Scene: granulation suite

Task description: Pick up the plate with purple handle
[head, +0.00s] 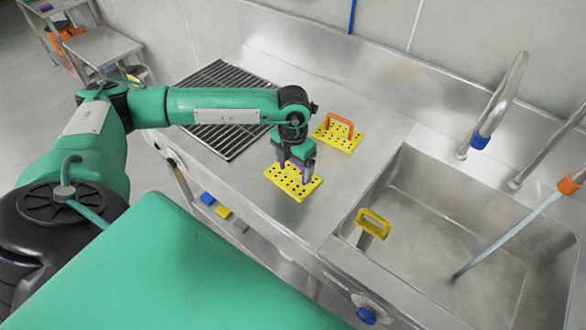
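A yellow perforated plate (291,183) with a purple handle sits on the steel counter, below my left gripper (295,168). The gripper points down at the handle, with a dark finger toward each end of it. The fingers hide most of the handle; only bits of purple show between and beside them. I cannot tell whether the fingers are closed on it. The plate looks flat on or very near the counter. My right gripper is not in view.
A similar yellow plate with an orange handle (338,132) lies just behind. The sink (450,220) and taps (497,100) are right, a black drain rack (222,95) left.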

